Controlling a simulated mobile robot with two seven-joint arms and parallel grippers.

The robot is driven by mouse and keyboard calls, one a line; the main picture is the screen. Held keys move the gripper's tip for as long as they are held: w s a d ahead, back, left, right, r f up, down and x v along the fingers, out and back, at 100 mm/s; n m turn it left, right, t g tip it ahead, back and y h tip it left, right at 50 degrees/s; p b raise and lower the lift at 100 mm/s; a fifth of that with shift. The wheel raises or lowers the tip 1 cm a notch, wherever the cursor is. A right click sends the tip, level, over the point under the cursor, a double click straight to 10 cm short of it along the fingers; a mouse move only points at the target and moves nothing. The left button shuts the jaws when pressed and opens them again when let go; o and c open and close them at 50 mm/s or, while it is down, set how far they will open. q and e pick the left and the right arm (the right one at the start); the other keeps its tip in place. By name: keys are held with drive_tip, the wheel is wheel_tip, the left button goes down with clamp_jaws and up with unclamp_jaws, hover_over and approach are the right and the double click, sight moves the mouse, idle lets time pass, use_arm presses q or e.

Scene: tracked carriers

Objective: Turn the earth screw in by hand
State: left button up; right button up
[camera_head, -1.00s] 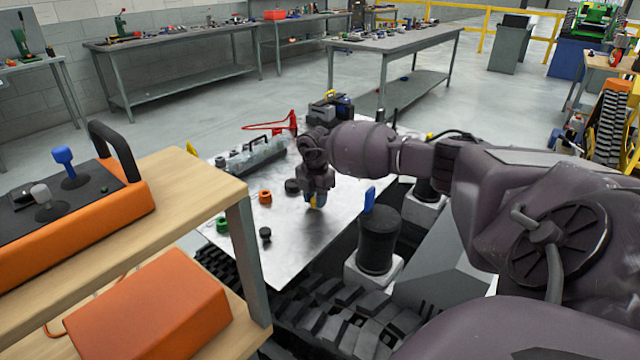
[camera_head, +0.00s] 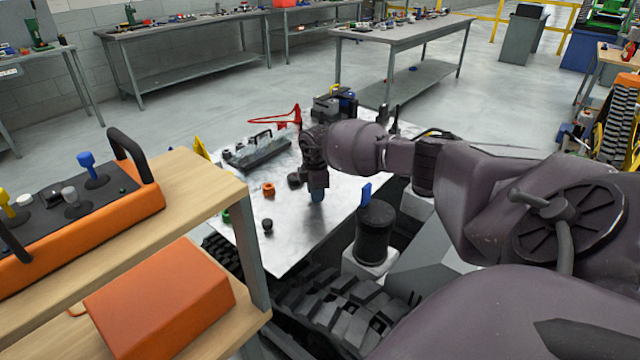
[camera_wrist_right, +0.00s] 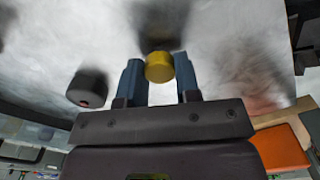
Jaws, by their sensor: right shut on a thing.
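A yellow round knob (camera_wrist_right: 159,66), which I take to be the earth screw, sits between the two blue fingers of my right gripper (camera_wrist_right: 160,80) in the right wrist view. The fingers are shut on its sides. In the head view my right gripper (camera_head: 318,195) points down at the metal plate (camera_head: 300,237), its tips at or just above the surface; contact there I cannot tell. The knob is hidden there behind the blue finger. My left gripper is in neither view.
A black round piece (camera_head: 294,180), an orange ring (camera_head: 268,189) and a small black knob (camera_head: 267,226) stand on the plate left of the gripper. A black post with a blue tab (camera_head: 375,232) stands at right. A wooden shelf (camera_head: 215,196) with an orange control box (camera_head: 110,225) is at left.

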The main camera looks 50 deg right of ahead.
drive_tip(key=m+p, duration=0.1)
drive_tip(key=m, duration=0.2)
drive_tip(key=shift+w+r+m+p, duration=0.1)
drive_tip(key=shift+r+m+p, duration=0.2)
drive_tip(key=shift+r+p, duration=0.1)
drive_tip(key=shift+f+m, duration=0.2)
drive_tip(key=shift+m, duration=0.2)
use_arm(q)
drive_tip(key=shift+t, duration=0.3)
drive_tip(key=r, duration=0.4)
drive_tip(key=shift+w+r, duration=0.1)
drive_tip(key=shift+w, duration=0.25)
use_arm(e)
drive_tip(key=shift+f, duration=0.1)
drive_tip(key=o, duration=0.8)
